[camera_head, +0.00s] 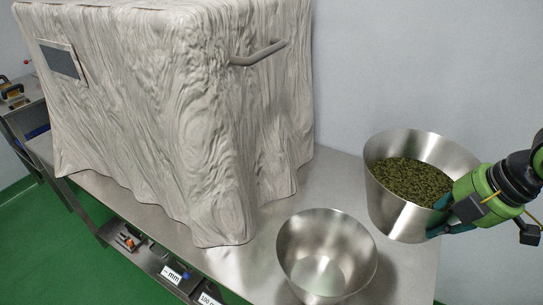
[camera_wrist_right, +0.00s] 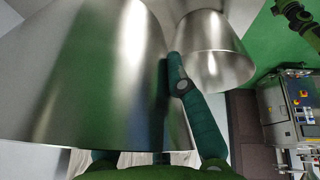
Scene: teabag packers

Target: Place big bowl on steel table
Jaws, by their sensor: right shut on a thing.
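The big bowl (camera_head: 392,208) is a steel bowl filled with dark green leaves. It is at the back right of the steel table (camera_head: 402,278) in the head view. It tilts slightly, and I cannot tell whether its base touches the table. My right gripper (camera_head: 447,218) is shut on the bowl's right side wall. In the right wrist view the bowl's shiny wall (camera_wrist_right: 95,80) fills the left, with a dark teal finger (camera_wrist_right: 192,100) against its side. My left gripper is not in view.
A second, empty steel bowl (camera_head: 318,272) stands at the table's front, close to the big bowl. A large box-like thing under a crumpled grey cover (camera_head: 170,120) takes up the table's left. Bare table shows between the bowls and at the right edge. A shelf with labels (camera_head: 170,274) is below.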

